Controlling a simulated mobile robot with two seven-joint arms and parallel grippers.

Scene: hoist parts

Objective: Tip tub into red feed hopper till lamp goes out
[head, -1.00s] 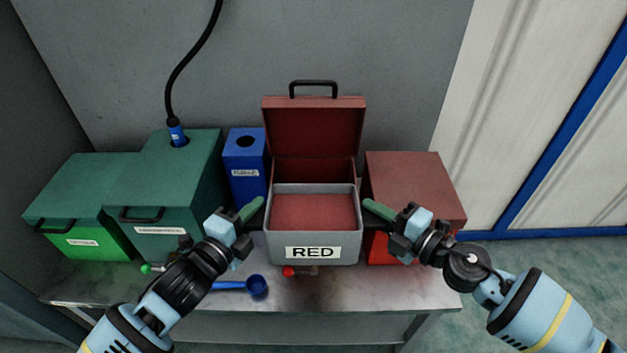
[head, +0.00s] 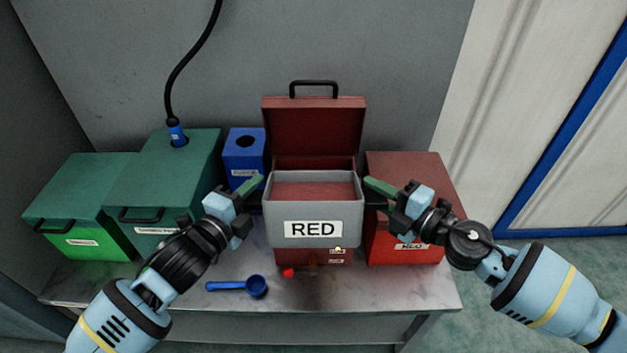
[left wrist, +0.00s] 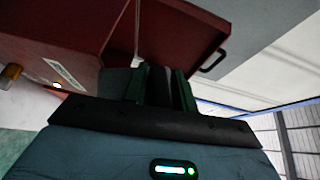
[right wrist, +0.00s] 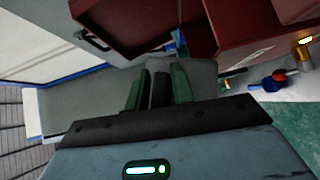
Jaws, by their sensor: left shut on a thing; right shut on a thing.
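The grey tub (head: 268,223), labelled RED and holding red material (head: 313,190), is raised in front of the open red feed hopper (head: 313,130). Its front face turns up toward the head camera, so it looks tilted toward the hopper. A small pale-yellow lamp (head: 338,249) on the hopper's front looks lit; it also glows in the right wrist view (right wrist: 305,41). My left gripper (head: 257,188) is shut on the tub's left handle, and my right gripper (head: 372,188) is shut on its right handle. The tub hides most of the hopper's mouth.
A closed red bin (head: 405,190) stands close on the right, partly behind my right gripper. A blue box (head: 245,155) and green bins (head: 165,180) stand left. A blue scoop (head: 240,287) and red knob (head: 288,272) are at the bench's front (head: 370,285).

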